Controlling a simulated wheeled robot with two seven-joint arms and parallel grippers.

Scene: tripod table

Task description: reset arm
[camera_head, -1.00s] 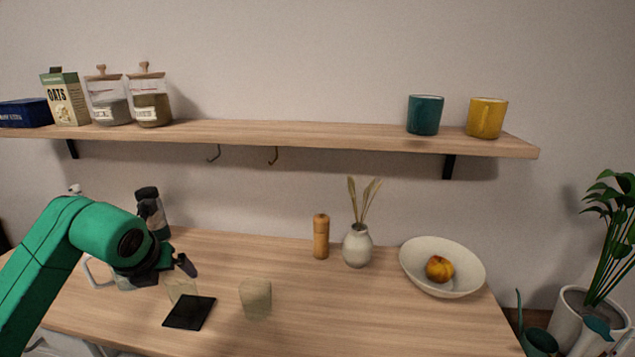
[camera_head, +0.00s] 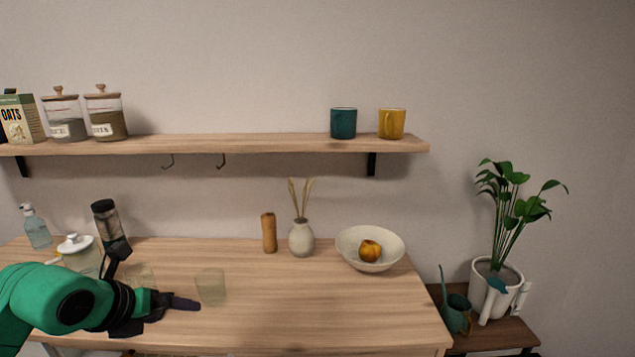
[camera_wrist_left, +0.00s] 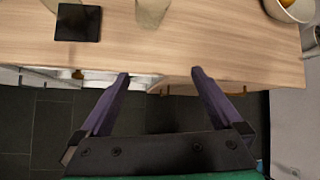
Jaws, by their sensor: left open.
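My left arm comes in from the left in the head view. Its left gripper (camera_head: 178,303) is near the front left of the wooden table (camera_head: 330,310). In the left wrist view the left gripper (camera_wrist_left: 160,74) has its two purple fingers wide apart with nothing between them. The fingers point at the table's front edge from outside it. My right gripper is in neither view.
A clear glass (camera_head: 211,287) and black square (camera_wrist_left: 78,22) are near the gripper. A pepper mill (camera_head: 269,233), vase (camera_head: 301,239) and bowl (camera_head: 345,250) with fruit stand farther right. Mugs (camera_head: 343,123) and jars are on the shelf (camera_head: 240,143). The table's front middle is clear.

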